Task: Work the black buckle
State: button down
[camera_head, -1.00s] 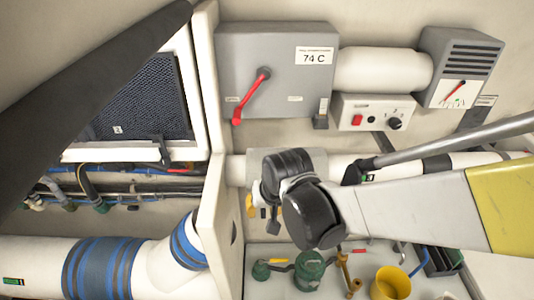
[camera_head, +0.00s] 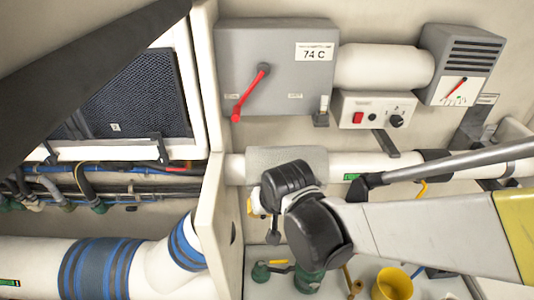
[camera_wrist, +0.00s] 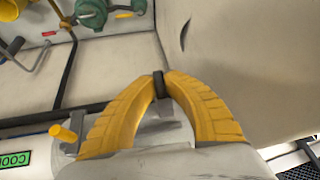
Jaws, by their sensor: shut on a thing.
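My gripper (camera_wrist: 160,76) shows in the wrist view as two yellow ribbed fingers. Their tips are closed on a small black piece, the black buckle (camera_wrist: 158,86), with a grey tab just below it. The fingers hide part of it, so its full shape does not show. In the head view my gripper (camera_head: 251,207) is mostly behind my black wrist; a bit of yellow finger shows beside the white partition. The buckle cannot be made out there.
A grey box (camera_head: 235,55) with a red handle is above my wrist, beside a white partition (camera_head: 212,205). A pale pipe (camera_head: 335,165) runs behind my arm. Below are a green pump (camera_head: 308,280) and yellow cup (camera_head: 392,284). Left is a dark mesh panel (camera_head: 135,95).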

jog(key=c, duration=1.5)
grip_release()
jog(key=shift+o, duration=0.2)
jog(key=v, duration=1.2)
jog(key=s+d+f+b, duration=0.2)
jog(key=d+f+b, duration=0.4)
jog(key=f+b, duration=0.5)
jog(key=s+d+f+m+t+h+b, duration=0.1)
jog(key=d+f+b, duration=0.5)
jog(key=f+b, duration=0.6)
jog(key=s+d+f+m+t+h+b, duration=0.1)
jog(key=s+d+f+b, duration=0.1)
jog(key=d+f+b, duration=0.5)
notch_tip(320, 180, down, 6)
jog(key=b, duration=0.4)
jog(key=shift+s+b, duration=0.4)
